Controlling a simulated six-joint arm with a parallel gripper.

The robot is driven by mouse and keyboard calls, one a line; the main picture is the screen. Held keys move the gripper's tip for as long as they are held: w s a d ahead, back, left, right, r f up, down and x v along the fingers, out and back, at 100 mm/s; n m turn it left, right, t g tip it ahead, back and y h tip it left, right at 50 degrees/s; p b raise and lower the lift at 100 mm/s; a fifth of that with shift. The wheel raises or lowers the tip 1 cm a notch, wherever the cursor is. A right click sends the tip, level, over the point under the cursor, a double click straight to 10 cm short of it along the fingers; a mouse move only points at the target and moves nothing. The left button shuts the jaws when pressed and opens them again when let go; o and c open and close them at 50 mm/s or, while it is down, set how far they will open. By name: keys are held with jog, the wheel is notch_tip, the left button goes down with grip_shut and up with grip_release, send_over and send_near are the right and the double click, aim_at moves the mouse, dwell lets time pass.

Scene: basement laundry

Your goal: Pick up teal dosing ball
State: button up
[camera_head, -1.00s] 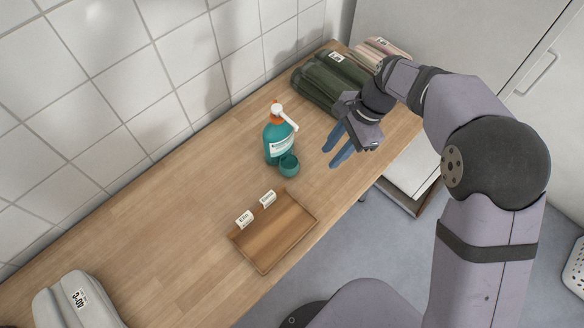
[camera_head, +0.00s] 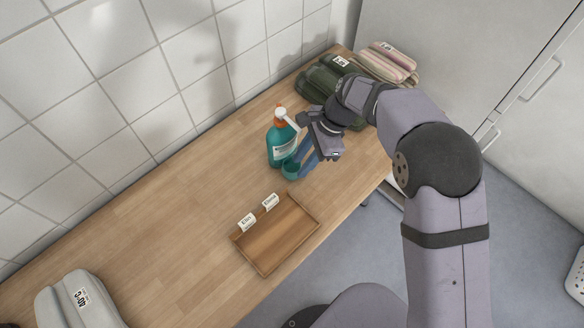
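The teal dosing ball (camera_head: 289,171) sits on the wooden counter, right in front of a teal bottle (camera_head: 279,148) with an orange cap and a white pump-like top. My gripper (camera_head: 301,163) is at the ball's right side, with its blue fingers pointing down and left toward it. The fingers overlap the ball's right edge in this view. A gap shows between the fingers, but I cannot tell whether one of them touches the ball. The ball's right side is partly hidden by the fingers.
A wooden tray (camera_head: 241,240) with two small white labels at its back edge lies nearer. Folded green towels (camera_head: 312,84) and pink striped towels (camera_head: 385,66) lie at the far end. A grey folded bundle (camera_head: 52,300) is at the near left.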

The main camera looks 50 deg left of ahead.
aim_at(290, 179)
jog(key=shift+p+x, duration=0.45)
jog(key=shift+x, duration=1.6)
jog(key=shift+w, duration=0.1)
grip_shut()
jog(key=shift+d+r, duration=0.1)
jog(key=shift+r, duration=0.05)
jog(key=shift+d+r+b, duration=0.25)
jog(key=shift+d+b, duration=0.05)
jog(key=shift+b, duration=0.15)
notch_tip(290, 179, up, 6)
jog(key=b, duration=0.1)
jog(key=d+b, duration=0.4)
jog(key=d, duration=1.5)
